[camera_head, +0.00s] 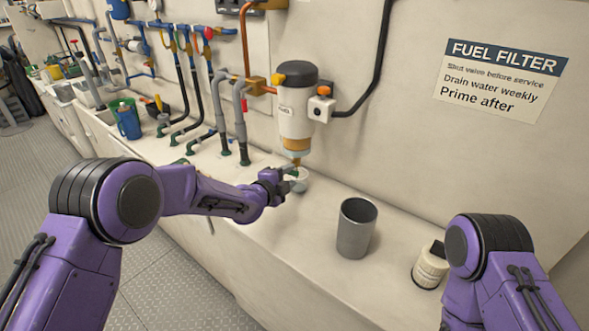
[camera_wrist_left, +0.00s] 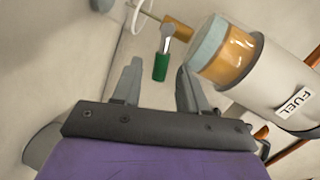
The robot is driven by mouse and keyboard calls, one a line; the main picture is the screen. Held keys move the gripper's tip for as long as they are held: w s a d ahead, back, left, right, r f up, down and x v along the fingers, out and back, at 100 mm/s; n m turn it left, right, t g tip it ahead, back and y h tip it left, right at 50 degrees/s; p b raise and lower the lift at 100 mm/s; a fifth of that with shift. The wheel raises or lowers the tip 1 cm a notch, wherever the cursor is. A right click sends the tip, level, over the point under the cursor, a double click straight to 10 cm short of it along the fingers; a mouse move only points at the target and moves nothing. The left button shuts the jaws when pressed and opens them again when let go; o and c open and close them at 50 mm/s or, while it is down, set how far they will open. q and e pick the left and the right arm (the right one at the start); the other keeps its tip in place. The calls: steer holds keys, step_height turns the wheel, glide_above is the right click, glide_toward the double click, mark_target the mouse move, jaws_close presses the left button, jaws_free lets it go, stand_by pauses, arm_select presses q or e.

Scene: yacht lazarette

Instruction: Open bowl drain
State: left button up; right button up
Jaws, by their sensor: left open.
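The fuel filter (camera_head: 296,108) is mounted on the wall, with a dark cap and a white body. Its amber bowl (camera_head: 295,145) is at the bottom and also shows in the left wrist view (camera_wrist_left: 233,57). A brass drain fitting (camera_wrist_left: 178,31) sticks out from under the bowl. A small lever with a green grip (camera_wrist_left: 161,67) hangs at the drain. My left gripper (camera_wrist_left: 159,68) is open. In the left wrist view, the green grip appears between its fingertips; I see no contact. In the head view, the left gripper (camera_head: 287,178) is just below the bowl. My right gripper is out of view.
A grey metal cup (camera_head: 355,229) and a cream container (camera_head: 430,267) stand on the ledge to the right. Hoses and valves line the wall at left.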

mark_target(292, 174)
arm_select(q)
steer(key=x, duration=0.2)
steer(key=shift+w+d, duration=0.1)
steer(key=shift+w, duration=0.2)
steer(key=shift+w+d+f, duration=0.1)
steer(key=shift+w, duration=0.15)
steer(key=shift+d, duration=0.1)
